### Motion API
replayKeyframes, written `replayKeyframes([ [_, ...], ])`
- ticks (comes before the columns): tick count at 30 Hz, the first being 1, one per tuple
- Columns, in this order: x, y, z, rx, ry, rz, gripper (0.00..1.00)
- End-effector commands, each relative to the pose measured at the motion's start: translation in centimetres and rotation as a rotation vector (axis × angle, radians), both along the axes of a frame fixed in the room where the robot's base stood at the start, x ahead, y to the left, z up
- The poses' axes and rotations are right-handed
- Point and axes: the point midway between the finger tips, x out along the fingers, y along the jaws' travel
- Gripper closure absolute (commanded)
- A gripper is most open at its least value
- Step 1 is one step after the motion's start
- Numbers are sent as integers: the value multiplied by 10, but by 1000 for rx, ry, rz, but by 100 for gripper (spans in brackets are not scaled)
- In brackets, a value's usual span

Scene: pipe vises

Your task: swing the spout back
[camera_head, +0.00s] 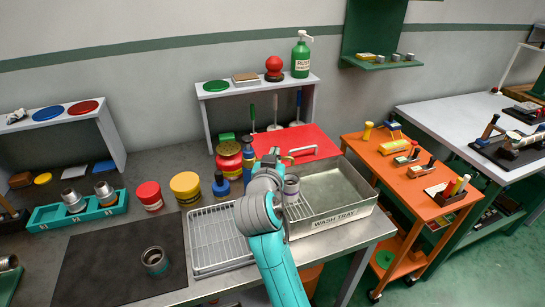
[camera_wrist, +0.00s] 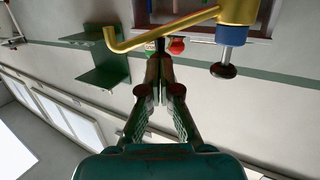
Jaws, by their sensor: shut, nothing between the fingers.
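The brass-coloured spout (camera_wrist: 170,28) shows in the wrist view across the top, running left from its body to a bent-up end. Its body (camera_wrist: 236,12) has a blue collar and a dark round knob below it at the right. My gripper (camera_wrist: 158,52) is shut and empty, with its fingertips just below the middle of the spout in the picture. I cannot tell whether they touch it. In the head view my arm covers the area at the back edge of the wash tray (camera_head: 345,222), and I cannot make out the spout there.
A wire drying rack (camera_head: 215,238) lies left of the tray. Red and yellow cans (camera_head: 185,187) and a blue bottle (camera_head: 221,184) stand behind the rack. A red board (camera_head: 310,140) lies behind the tray. An orange cart (camera_head: 400,180) stands at the right.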

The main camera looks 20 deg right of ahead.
Motion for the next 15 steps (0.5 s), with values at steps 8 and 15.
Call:
replayKeyframes([
  [8, 9, -17, 0, 1, -1, 168, 100],
  [15, 22, -28, 0, -1, -1, 348, 100],
])
